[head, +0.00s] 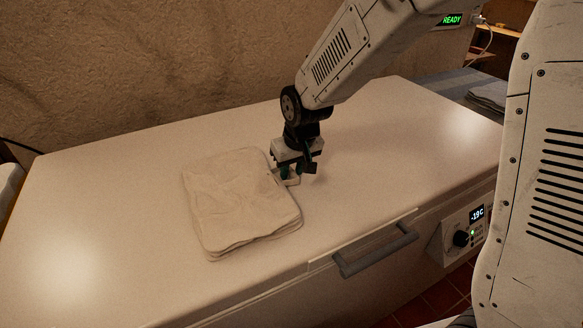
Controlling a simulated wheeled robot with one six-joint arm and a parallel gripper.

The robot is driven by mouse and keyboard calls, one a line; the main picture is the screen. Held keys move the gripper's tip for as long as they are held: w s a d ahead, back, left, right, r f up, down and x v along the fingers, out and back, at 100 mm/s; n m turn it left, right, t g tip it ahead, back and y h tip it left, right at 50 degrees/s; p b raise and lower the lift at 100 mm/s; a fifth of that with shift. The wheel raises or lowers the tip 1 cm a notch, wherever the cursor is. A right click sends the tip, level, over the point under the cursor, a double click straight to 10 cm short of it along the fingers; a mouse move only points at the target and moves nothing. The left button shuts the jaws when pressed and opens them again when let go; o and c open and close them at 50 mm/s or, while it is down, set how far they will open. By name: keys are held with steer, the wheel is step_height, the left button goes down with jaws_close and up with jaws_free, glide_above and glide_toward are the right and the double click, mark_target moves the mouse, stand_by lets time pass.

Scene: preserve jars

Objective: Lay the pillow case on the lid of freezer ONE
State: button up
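The pillow case (238,203) is a folded cream cloth, lying flat in a neat stack of layers on the white freezer lid (110,215). My gripper (289,180) points down at the right edge of the cloth, its tips low by the lid. The tips are small and partly dark, so I cannot tell whether they are open, shut or touching the cloth. No number shows on this freezer, so I cannot tell from the picture whether it is freezer ONE.
The freezer's front has a grey handle (376,250) and a control panel (468,235) reading about -19C. A grey surface with a folded dark cloth (488,96) lies at the back right. A rough wall (150,70) stands behind. The lid's left part is clear.

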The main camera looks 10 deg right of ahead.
steer(key=v, duration=1.2)
steer(key=s+d+r+m, duration=0.1)
steer(key=s+d, duration=0.3)
steer(key=s, duration=0.5)
steer(key=s+d+r+m+g, duration=0.1)
steer(key=s+d, duration=0.4)
steer(key=s, duration=0.3)
steer(key=s+d+r+m+h, duration=0.1)
steer(key=s+d+r, duration=0.1)
steer(key=s+d, duration=0.3)
steer(key=s, duration=0.4)
steer(key=shift+s+g, duration=0.3)
steer(key=shift+g, duration=0.1)
